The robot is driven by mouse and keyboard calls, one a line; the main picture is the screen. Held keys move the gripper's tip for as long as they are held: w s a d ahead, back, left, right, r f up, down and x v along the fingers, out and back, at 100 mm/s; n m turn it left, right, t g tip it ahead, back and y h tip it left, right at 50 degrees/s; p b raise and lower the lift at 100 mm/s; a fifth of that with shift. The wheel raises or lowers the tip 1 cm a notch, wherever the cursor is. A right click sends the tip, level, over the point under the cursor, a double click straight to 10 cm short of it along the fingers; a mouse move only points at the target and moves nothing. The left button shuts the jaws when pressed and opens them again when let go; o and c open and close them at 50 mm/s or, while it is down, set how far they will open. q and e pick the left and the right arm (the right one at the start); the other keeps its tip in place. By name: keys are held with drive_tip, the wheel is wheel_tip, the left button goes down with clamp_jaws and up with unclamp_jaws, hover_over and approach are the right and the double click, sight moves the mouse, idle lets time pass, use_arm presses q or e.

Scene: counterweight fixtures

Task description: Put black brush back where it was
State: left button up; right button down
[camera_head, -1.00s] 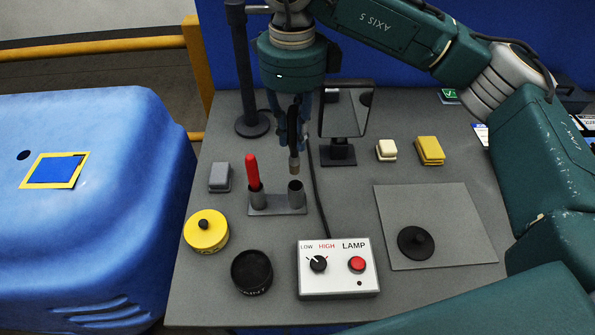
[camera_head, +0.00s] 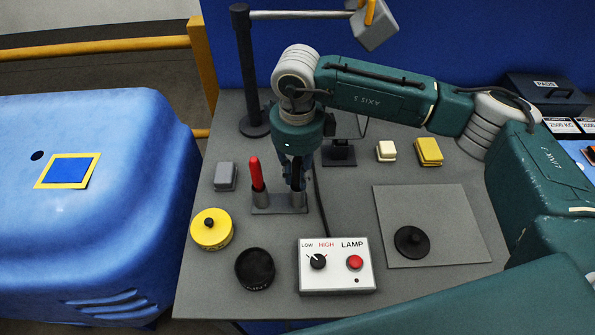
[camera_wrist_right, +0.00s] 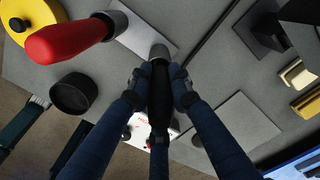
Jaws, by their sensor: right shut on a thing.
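My right gripper (camera_head: 294,180) is shut on the black brush (camera_wrist_right: 160,88), which it holds upright over the right cup of a two-cup grey holder (camera_head: 266,208). In the right wrist view the brush's lower end meets the rim of that cup (camera_wrist_right: 160,52) and its tip is hidden, seemingly inside. In the head view the fingers cover most of the brush. A red-handled brush (camera_head: 257,174) stands in the left cup; it also shows in the right wrist view (camera_wrist_right: 65,38). My left gripper is not in view.
Around the holder are a grey block (camera_head: 225,176), a yellow lidded tin (camera_head: 211,229), an open black pot (camera_head: 254,269) and a lamp control box (camera_head: 335,277). A cable runs just right of the holder. A black knobbed disc (camera_head: 412,242) lies on a grey mat (camera_head: 455,222).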

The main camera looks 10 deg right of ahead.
sight(297, 158)
drive_tip(key=shift+f, duration=0.1)
drive_tip(key=shift+f, duration=0.1)
drive_tip(key=c, duration=1.6)
unclamp_jaws()
drive_tip(key=shift+r, duration=0.2)
wheel_tip(297, 158, up, 11)
drive_tip(key=b, duration=0.4)
drive_tip(key=shift+a, duration=0.1)
drive_tip(key=shift+r, duration=0.55)
